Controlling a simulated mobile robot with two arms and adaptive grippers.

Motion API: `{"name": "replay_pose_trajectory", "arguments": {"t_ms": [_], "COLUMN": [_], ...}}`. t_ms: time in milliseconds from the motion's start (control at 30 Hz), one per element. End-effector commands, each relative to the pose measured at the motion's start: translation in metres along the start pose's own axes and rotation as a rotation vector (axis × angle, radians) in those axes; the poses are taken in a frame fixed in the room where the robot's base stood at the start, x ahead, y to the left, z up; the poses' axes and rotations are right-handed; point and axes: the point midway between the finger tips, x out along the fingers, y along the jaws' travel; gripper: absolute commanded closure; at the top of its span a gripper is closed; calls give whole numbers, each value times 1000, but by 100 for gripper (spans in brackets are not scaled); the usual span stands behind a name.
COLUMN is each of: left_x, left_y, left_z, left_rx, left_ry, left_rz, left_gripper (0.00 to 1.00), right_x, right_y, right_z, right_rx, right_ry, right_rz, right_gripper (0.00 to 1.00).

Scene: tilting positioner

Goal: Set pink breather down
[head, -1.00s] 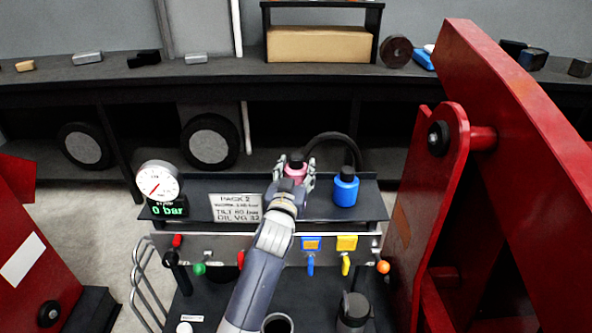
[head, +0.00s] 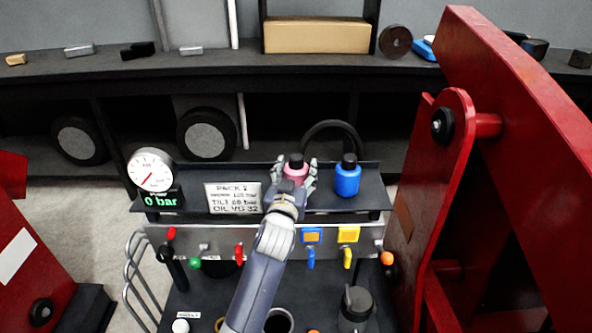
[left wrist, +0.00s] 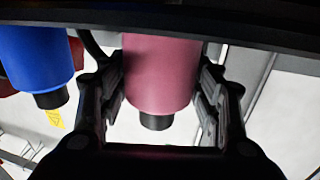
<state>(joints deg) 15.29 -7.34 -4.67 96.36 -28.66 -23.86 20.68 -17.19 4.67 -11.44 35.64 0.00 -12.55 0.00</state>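The pink breather (head: 296,173) has a black cap and stands upright at the dark shelf of the stand, left of the blue bottle (head: 347,180). My left gripper (head: 295,178) has one finger on each side of it. In the left wrist view the pink body (left wrist: 160,75) fills the space between the finger pads (left wrist: 161,95), which appear to touch it. The blue bottle (left wrist: 36,60) shows at that view's left. The breather's base is hidden, so I cannot tell whether it rests on the shelf. My right gripper is out of view.
A gauge (head: 151,170) and a lettered sign (head: 233,197) stand left of the breather on the shelf (head: 200,179). Coloured levers line the panel (head: 215,239) below. A black hose (head: 333,124) arches behind. Large red structures (head: 437,200) flank the stand.

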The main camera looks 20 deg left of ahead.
Motion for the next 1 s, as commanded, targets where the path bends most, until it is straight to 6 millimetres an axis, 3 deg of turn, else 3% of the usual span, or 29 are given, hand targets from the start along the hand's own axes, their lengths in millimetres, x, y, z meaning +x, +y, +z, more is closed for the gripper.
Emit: {"name": "replay_pose_trajectory", "arguments": {"t_ms": [367,567,800,1000], "left_x": [-3,-34,-85,-112], "left_y": [0,0,0,0], "left_z": [-5,-3,-3,-4], "left_rx": [1,-1,-2,0], "left_ry": [1,0,0,1], "left_rz": [0,0,0,0], "left_gripper": [41,41,41,41], "right_x": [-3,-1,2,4], "right_y": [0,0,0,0], "right_z": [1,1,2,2], "right_rx": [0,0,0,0], "right_ry": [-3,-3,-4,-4], "right_rz": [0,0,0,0], "right_gripper": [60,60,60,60]}}
